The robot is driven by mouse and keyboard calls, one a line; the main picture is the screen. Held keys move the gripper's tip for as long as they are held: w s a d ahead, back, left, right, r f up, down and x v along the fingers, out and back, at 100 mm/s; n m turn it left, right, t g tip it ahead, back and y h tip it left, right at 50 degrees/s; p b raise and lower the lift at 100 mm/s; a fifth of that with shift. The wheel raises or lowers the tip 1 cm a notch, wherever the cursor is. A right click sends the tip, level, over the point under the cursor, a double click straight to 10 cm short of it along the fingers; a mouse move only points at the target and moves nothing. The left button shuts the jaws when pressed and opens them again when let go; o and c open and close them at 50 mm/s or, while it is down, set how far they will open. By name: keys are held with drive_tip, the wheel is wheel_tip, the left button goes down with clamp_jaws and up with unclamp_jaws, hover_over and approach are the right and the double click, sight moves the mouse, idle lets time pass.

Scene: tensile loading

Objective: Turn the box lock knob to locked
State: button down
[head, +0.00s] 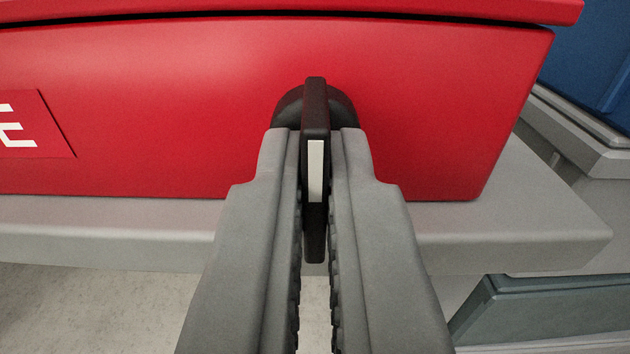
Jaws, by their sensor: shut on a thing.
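The box lock knob (315,105) is black, with a round base on the red box's front face and a long grip bar standing upright. A white mark (315,170) runs vertically on the bar. My gripper (315,165) is shut on the bar, one grey finger on each side. The fingers hide part of the round base. The red box (430,110) fills the upper part of the head view, and its lid (400,8) lies closed with a thin dark seam below it. No lock markings show around the knob.
The box stands on a light grey shelf (520,225). A label with white lettering (25,125) is at the left. A blue object (590,60) stands at the upper right, and a grey-green panel (550,310) is at the lower right.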

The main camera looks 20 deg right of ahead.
drive_tip(key=shift+f, duration=0.15)
drive_tip(key=c, duration=1.6)
unclamp_jaws()
drive_tip(key=shift+s+a, duration=0.1)
drive_tip(key=shift+s, duration=0.05)
drive_tip(key=v, duration=1.7)
drive_tip(key=shift+r, duration=0.25)
